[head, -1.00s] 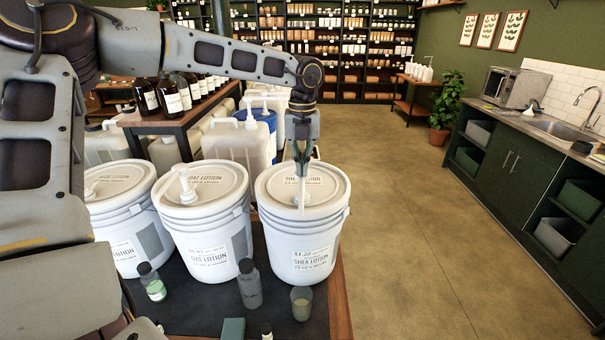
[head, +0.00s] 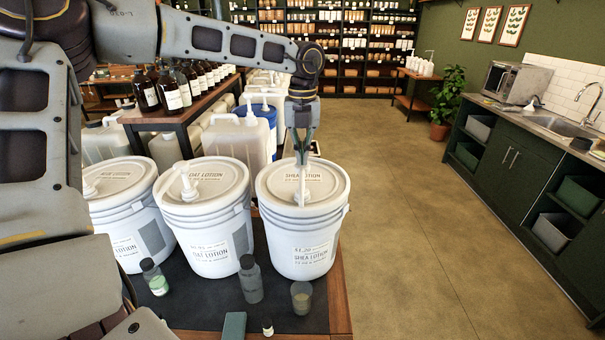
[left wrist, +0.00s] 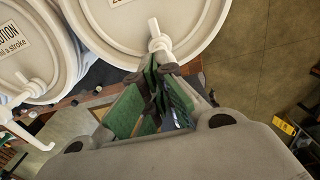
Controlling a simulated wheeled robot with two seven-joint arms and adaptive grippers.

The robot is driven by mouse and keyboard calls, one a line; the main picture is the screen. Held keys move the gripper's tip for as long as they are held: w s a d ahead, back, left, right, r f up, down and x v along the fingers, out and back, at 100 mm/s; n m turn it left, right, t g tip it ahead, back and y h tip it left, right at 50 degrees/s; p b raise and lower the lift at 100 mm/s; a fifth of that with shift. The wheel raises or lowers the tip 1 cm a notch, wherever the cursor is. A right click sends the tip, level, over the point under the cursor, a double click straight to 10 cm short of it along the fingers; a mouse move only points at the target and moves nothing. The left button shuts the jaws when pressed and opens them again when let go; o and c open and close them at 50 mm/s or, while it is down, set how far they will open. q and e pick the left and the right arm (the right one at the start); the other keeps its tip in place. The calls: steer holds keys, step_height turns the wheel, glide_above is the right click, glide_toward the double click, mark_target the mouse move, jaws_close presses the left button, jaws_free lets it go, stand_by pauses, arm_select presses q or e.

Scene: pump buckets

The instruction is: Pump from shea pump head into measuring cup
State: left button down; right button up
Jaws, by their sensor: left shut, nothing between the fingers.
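The shea lotion bucket (head: 304,235) stands on the dark mat, white with a closed lid. Its white pump head (head: 301,188) rises from the lid, with the spout toward the front. My left gripper (head: 302,150) points down, shut and empty, over the top of the pump head. In the left wrist view, the closed fingertips (left wrist: 157,65) are close to the pump (left wrist: 156,38); I cannot tell whether they touch. My right gripper is not in view.
Two oat lotion buckets stand left of the shea one, the nearer with its own pump (head: 186,185). A grey bottle (head: 250,280), a green-labelled bottle (head: 154,277) and a small dark-green box (head: 233,325) are on the mat. The floor at right is clear.

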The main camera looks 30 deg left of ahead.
mark_target(302, 170)
arm_select(q)
steer(key=shift+f, duration=0.1)
steer(key=shift+f+b, duration=0.55)
steer(key=shift+f, duration=0.2)
steer(key=shift+f+b, duration=1.55)
steer(key=shift+f, duration=0.35)
steer(key=shift+r, duration=0.1)
steer(key=shift+r+p, duration=1.5)
steer(key=shift+r, duration=1.2)
